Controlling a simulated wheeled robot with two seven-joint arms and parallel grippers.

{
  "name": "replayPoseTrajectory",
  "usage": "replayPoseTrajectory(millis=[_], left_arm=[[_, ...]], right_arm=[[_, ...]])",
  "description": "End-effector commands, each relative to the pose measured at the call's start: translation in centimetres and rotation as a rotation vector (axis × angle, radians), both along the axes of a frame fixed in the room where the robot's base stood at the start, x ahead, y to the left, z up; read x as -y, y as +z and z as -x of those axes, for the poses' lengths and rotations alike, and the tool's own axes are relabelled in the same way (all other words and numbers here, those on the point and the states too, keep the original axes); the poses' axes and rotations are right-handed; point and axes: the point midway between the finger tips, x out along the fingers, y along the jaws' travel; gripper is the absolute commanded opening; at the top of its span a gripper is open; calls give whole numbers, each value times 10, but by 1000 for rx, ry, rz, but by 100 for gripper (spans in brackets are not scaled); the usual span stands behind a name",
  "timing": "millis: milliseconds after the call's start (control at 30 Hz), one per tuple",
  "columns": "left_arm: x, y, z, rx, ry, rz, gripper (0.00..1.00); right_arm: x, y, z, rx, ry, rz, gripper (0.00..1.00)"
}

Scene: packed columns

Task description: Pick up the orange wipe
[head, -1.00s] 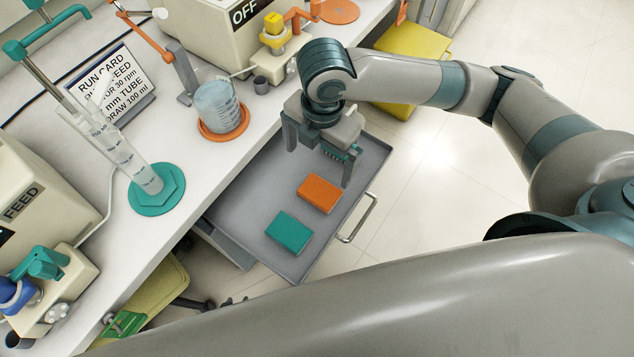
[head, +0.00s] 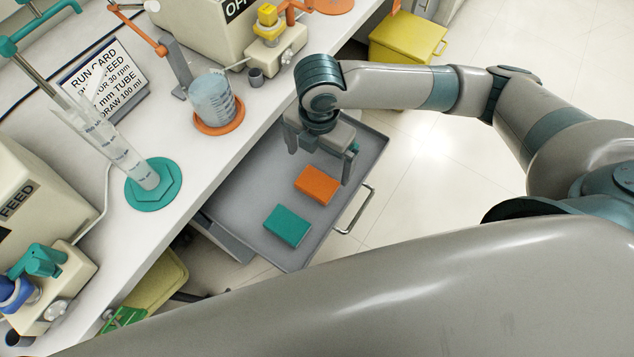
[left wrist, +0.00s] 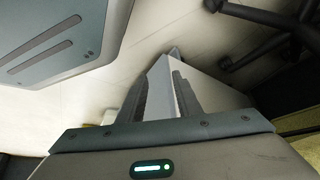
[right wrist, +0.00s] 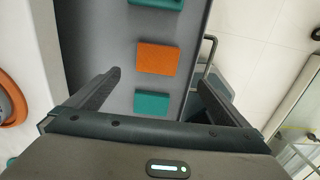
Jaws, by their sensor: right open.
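The orange wipe (head: 316,185) lies flat in the open grey drawer (head: 240,190). It also shows in the right wrist view (right wrist: 157,59), centred ahead of the fingers. My right gripper (head: 320,158) is open and empty above the drawer, on the far side of the orange wipe in the head view. In the right wrist view my right gripper's fingers (right wrist: 158,80) are spread wider than the wipe and touch nothing visible. My left gripper (left wrist: 162,85) shows only in the left wrist view; its fingers stand before a pale surface, and how far they are open is unclear.
A teal wipe (head: 287,226) lies beside the orange one. The right wrist view shows teal pieces on both sides of it, one nearer my gripper (right wrist: 151,103). The drawer handle (head: 356,212) is at right. The bench carries a beaker (head: 213,100) and a cylinder (head: 125,155).

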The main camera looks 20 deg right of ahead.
Motion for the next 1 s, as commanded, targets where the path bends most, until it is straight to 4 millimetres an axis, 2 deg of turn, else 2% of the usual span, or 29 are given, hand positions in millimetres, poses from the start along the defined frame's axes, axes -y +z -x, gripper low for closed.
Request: replayPoseTrajectory(millis=[200, 400, 700, 867, 1000], left_arm=[[0, 1, -3, 3, 0, 0, 31], [-1, -1, 4, -7, 1, -1, 31], [-1, -6, 18, -25, 0, -1, 31], [-1, -5, 17, -24, 0, -1, 31], [0, -3, 11, -14, -1, -1, 31]], right_arm=[[0, -40, 1, -3, -1, 1, 100], [0, -61, -1, 0, -1, -1, 100], [0, -65, -1, 1, 1, -1, 100], [0, -66, -1, 1, 0, -1, 100], [-1, -76, -3, -1, -1, 0, 100]])
